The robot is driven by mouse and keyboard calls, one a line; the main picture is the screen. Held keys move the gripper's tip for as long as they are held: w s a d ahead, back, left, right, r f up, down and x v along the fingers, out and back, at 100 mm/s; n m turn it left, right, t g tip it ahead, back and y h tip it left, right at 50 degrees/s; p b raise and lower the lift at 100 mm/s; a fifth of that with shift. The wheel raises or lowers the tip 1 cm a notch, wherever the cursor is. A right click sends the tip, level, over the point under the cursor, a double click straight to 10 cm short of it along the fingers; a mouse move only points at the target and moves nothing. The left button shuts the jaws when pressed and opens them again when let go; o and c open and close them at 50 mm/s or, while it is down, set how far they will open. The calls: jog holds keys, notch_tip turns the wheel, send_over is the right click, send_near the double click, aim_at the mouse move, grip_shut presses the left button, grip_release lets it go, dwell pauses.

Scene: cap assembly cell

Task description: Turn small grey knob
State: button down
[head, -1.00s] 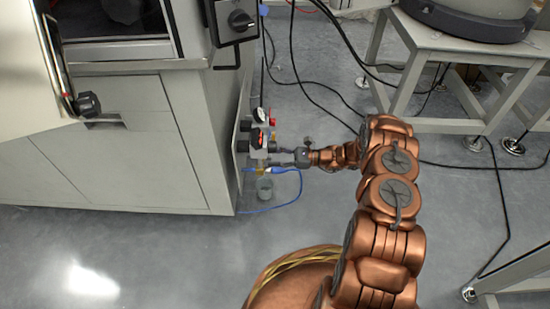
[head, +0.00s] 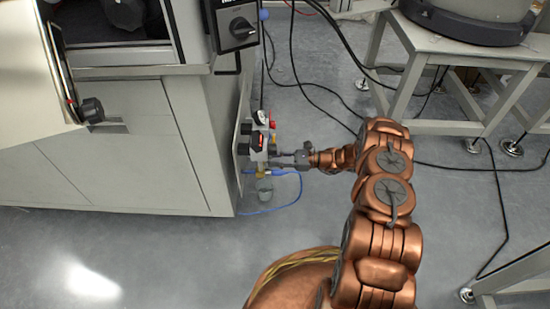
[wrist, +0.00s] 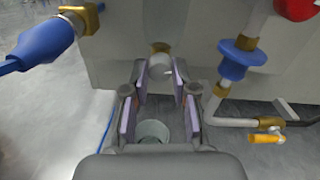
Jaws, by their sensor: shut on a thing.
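The small grey knob (wrist: 160,66) shows in the wrist view as a pale grey cylinder on a brass fitting at the lower edge of a grey block. My gripper (wrist: 160,78) has its two padded fingers on either side of the knob, shut on it. In the head view my gripper (head: 286,159) reaches left to the small valve unit (head: 256,146) on the cabinet's side. There the knob is too small to tell apart from the fingers.
A blue hose connector (wrist: 46,44) lies left of the knob, a blue valve fitting (wrist: 236,60) and a red knob (wrist: 298,8) right. A grey cup (head: 265,188) stands on the floor below. Cables cross the floor behind my arm.

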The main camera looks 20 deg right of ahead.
jog(key=shift+n+p, duration=1.4)
jog(key=shift+n, duration=1)
jog(key=c, duration=0.9)
grip_release()
jog(key=shift+c, duration=0.2)
jog(key=v, duration=1.2)
